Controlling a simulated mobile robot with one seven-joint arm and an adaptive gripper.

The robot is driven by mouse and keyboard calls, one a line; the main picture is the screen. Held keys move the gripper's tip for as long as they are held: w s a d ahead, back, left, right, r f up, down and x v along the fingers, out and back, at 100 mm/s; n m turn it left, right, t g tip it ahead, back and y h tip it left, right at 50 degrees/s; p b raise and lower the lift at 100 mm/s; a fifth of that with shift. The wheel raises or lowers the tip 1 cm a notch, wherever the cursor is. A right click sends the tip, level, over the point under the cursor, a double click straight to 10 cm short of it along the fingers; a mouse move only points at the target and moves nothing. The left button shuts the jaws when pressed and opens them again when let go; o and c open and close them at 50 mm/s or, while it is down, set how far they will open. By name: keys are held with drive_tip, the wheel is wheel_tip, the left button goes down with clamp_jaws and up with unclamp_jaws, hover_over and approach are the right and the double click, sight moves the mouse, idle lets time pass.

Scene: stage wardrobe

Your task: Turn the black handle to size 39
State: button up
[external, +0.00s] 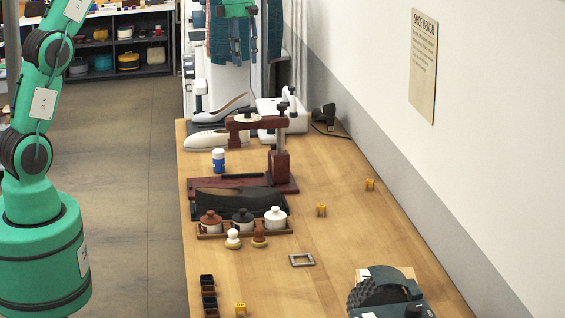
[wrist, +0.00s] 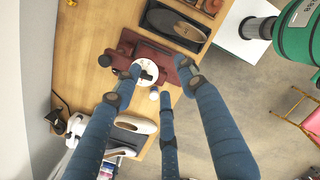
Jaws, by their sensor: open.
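A dark red stand (external: 281,166) with a horizontal arm is on the wooden bench; it also shows in the wrist view (wrist: 125,50). A round white dial (wrist: 140,65) sits on it, with a small black handle (wrist: 147,75) on its face. The dial's size marks are too small to read. My gripper (external: 238,50) hangs at the top of the external view, above the far end of the bench. In the wrist view its blue fingers (wrist: 160,75) are spread open and empty, with the dial between the tips in the picture. They look apart from the handle.
Beside the stand are a blue-and-white bottle (external: 218,160), a dark shoe (external: 235,201) in a tray, and lidded pots (external: 243,222). A pale shoe form (external: 206,139) lies behind. A black knob (external: 282,107) tops the stand's post.

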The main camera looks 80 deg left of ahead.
sight(248, 113)
drive_tip(key=a+f+n+p, duration=0.2)
drive_tip(key=a+f+n, duration=0.2)
drive_tip(key=a, duration=0.7)
drive_tip(key=shift+w+f+n+h, duration=0.2)
drive_tip(key=shift+w+n+h, duration=0.15)
drive_tip(key=shift+n, duration=0.45)
drive_tip(key=d+f, duration=0.1)
drive_tip(key=f, duration=0.3)
drive_tip(key=d+f, duration=0.1)
drive_tip(key=f, duration=0.4)
drive_tip(key=f+b, duration=0.1)
drive_tip(key=f, duration=0.3)
drive_tip(key=shift+d+f, duration=0.25)
drive_tip(key=shift+d, duration=0.15)
drive_tip(key=shift+c, duration=0.5)
